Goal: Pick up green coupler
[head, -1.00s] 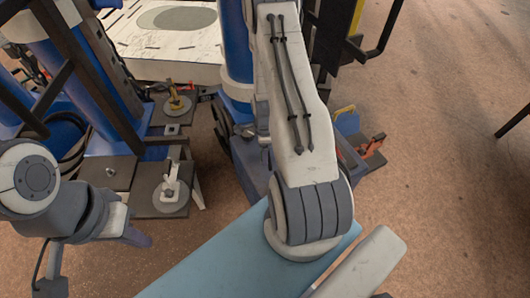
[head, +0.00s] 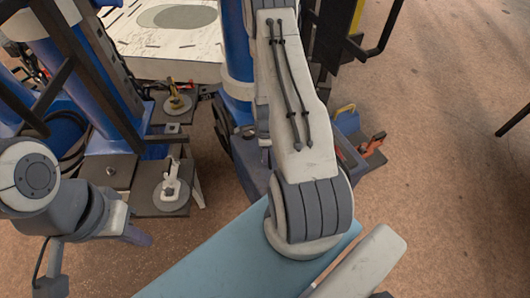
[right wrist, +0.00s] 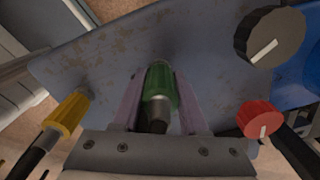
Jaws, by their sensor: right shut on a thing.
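The green coupler (right wrist: 160,85) is in the middle of the right wrist view, with a grey metallic end toward the camera. My right gripper (right wrist: 158,98) is shut on it, one purple finger on each side. The coupler is in front of a worn blue-grey plate (right wrist: 105,55); I cannot tell whether it touches the plate. In the head view my own right arm hides the coupler and right gripper. My left gripper (head: 137,236) is at the lower left of the head view, apart from the coupler; its opening is not clear.
A yellow coupler (right wrist: 66,113), a red knob (right wrist: 258,118) and a dark knob (right wrist: 270,37) surround the plate. In the head view, brackets with a white fitting (head: 171,188) and a yellow fitting (head: 176,98) stand at left. Floor at right is open.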

